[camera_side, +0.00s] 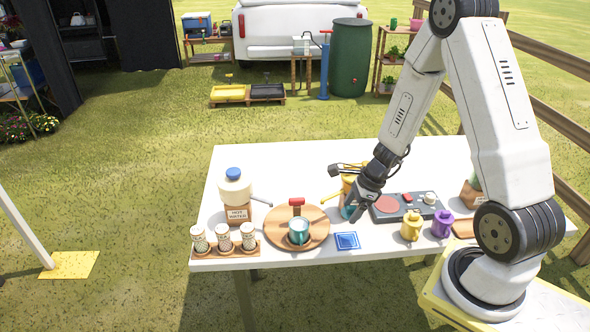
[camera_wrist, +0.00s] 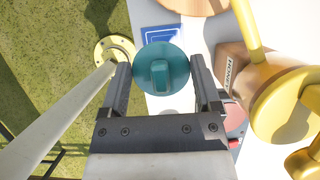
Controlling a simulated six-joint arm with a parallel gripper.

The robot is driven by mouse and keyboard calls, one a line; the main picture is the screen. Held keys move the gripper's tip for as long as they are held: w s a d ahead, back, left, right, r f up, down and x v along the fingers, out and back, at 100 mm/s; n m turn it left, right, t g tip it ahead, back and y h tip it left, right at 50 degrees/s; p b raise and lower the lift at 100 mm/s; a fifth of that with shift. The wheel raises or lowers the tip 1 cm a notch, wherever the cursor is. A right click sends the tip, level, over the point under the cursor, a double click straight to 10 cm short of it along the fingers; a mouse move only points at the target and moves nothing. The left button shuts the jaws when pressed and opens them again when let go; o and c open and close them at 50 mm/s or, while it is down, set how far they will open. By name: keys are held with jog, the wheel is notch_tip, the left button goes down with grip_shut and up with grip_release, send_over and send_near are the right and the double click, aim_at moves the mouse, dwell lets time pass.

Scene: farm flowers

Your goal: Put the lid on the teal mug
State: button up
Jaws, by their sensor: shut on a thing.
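The teal mug (camera_side: 298,231) stands upright on a round wooden board (camera_side: 275,225) in the side view. Its top is uncovered. My gripper (camera_side: 357,208) is to the right of the mug and above the table, shut on the teal lid (camera_side: 347,212). In the wrist view the round teal lid (camera_wrist: 161,62) shows its knob and lies between the two fingers of my gripper (camera_wrist: 162,72). The exact finger contact is hard to see. The mug is not in the wrist view, where a brown board edge (camera_wrist: 190,6) shows at the top.
A blue square tile (camera_side: 347,240) lies right of the board. A dark hotplate (camera_side: 408,206), a yellow mug (camera_side: 411,226) and a purple mug (camera_side: 443,224) are at right. Several jars (camera_side: 223,236) and a dispenser (camera_side: 235,188) are at left.

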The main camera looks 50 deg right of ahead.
dwell(0.4)
jog(key=w+a+r, duration=0.5)
jog(key=w+a, duration=0.4)
jog(key=w, duration=0.1)
jog(key=shift+a+n, duration=0.25)
jog(key=shift+n, duration=0.15)
jog(key=shift+f, duration=0.2)
jog(key=shift+f, duration=3)
jog(key=shift+f, duration=0.15)
dwell(0.3)
jog(key=o, duration=1)
